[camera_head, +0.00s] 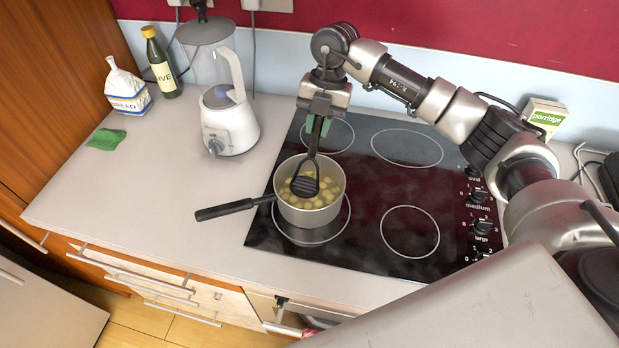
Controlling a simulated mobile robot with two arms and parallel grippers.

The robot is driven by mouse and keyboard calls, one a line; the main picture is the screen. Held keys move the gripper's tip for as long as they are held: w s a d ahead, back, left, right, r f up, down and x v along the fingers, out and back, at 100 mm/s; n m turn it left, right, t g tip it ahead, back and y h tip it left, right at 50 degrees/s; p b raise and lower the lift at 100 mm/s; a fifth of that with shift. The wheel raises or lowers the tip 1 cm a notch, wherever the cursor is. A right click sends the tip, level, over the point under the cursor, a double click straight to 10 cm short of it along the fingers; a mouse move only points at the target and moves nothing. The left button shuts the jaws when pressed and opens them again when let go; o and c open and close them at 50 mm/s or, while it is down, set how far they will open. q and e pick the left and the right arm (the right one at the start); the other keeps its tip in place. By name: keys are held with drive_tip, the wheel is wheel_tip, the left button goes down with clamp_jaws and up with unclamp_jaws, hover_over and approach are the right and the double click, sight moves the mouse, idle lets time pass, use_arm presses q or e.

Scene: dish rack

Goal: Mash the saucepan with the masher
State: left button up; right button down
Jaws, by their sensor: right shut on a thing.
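The saucepan (309,215) stands on the front left ring of the black hob, its black handle (235,209) pointing left over the worktop. Pale round pieces, perhaps potatoes, lie in liquid inside it. The black masher (305,186) is upright, its slotted head in the pan at the pieces; I cannot tell how deep it sits. My right gripper (318,122) is above the pan, shut on the masher's handle. My left gripper is not in view.
The hob (358,235) has knobs on its right side. A white blender (229,124), an olive bottle (162,68), a bread bag (126,91) and a green cloth (106,139) are at the left. A porridge box (546,116) stands back right. The worktop left of the pan is clear.

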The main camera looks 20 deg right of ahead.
drive_tip(key=s, duration=0.1)
drive_tip(key=s+a+p, duration=0.1)
drive_tip(key=s, duration=0.1)
drive_tip(key=s+a+r, duration=0.1)
drive_tip(key=shift+s+r+p, duration=0.1)
drive_tip(key=shift+s+p, duration=0.1)
drive_tip(key=shift+p, duration=0.15)
